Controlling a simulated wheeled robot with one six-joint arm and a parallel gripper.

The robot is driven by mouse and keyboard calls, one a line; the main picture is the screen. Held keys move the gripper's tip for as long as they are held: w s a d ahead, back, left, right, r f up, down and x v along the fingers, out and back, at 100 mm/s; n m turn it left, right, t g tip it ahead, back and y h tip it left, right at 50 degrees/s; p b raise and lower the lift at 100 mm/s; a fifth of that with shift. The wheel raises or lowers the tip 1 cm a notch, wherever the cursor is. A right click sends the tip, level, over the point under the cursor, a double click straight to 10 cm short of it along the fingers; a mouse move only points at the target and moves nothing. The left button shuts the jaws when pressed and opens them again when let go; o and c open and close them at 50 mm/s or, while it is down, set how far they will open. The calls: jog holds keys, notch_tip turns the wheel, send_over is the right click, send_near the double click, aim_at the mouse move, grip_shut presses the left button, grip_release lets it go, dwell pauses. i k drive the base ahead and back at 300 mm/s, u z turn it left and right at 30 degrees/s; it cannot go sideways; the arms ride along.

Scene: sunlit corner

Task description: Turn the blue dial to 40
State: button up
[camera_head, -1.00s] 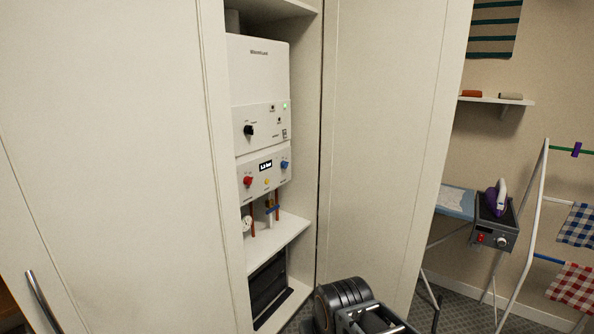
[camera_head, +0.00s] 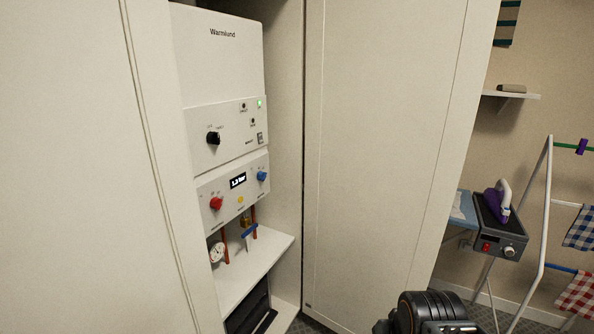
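The blue dial (camera_head: 262,176) sits on the right of the boiler's lower white panel (camera_head: 228,207), right of a small dark display (camera_head: 238,181) that seems to read 1.3 bar. The marks around the dial are too small to read, so its setting cannot be told. Part of my dark arm shows at the bottom right, well apart from the boiler. My gripper's fingers are not in view.
The boiler (camera_head: 218,60) stands in a cupboard recess, with a black knob (camera_head: 213,138) on its upper panel. Below are a gauge (camera_head: 217,252), a blue-handled valve (camera_head: 250,230) and a shelf (camera_head: 255,270). A cupboard door (camera_head: 375,150) stands to the right. An iron (camera_head: 497,200) and drying rack (camera_head: 537,215) are further right.

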aim_at(262, 176)
jog(key=z, duration=0.1)
jog(key=i, duration=0.8)
jog(key=u, duration=0.9)
jog(key=i, duration=0.5)
jog(key=u, duration=0.5)
